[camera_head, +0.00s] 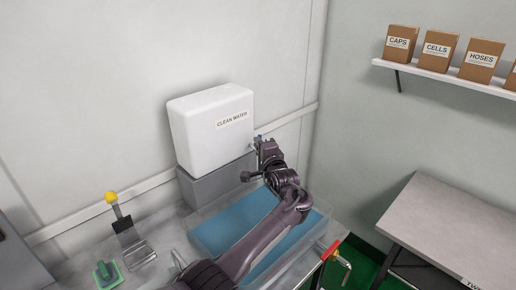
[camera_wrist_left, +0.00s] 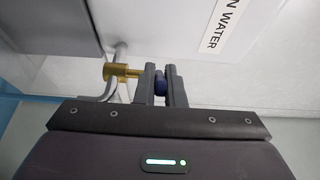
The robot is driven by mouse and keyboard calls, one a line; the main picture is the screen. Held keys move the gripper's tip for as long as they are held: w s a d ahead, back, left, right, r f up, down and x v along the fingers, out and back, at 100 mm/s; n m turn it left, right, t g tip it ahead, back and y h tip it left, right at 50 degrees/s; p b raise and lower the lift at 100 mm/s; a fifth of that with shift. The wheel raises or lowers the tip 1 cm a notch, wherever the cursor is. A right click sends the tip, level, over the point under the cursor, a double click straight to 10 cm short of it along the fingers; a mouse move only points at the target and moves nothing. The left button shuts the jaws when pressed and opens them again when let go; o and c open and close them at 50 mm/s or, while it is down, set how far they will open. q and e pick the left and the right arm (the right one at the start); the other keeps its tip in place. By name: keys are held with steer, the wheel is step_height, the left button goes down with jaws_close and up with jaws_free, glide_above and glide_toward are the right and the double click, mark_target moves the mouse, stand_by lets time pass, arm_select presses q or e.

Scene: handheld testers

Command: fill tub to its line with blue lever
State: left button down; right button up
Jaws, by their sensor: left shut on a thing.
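My left gripper (camera_head: 264,148) reaches across the tub to the front of the white clean water tank (camera_head: 205,125). In the left wrist view its two fingers (camera_wrist_left: 161,86) are shut on the blue lever (camera_wrist_left: 160,80), beside a brass valve (camera_wrist_left: 122,71). The blue lever also shows as a small blue spot in the head view (camera_head: 258,138). My right gripper is not in view.
A yellow-knobbed lever (camera_head: 111,198) and a green device (camera_head: 105,271) are at the left. A red handle (camera_head: 331,250) is by the tub's right side. A grey table (camera_head: 455,225) is at right, below a shelf (camera_head: 440,78) of cartons (camera_head: 438,51).

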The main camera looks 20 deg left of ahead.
arm_select(q)
steer(key=shift+f, duration=0.15)
steer(key=c, duration=1.5)
jaws_free()
steer(key=shift+d, duration=0.1)
steer(key=shift+v, duration=3.9)
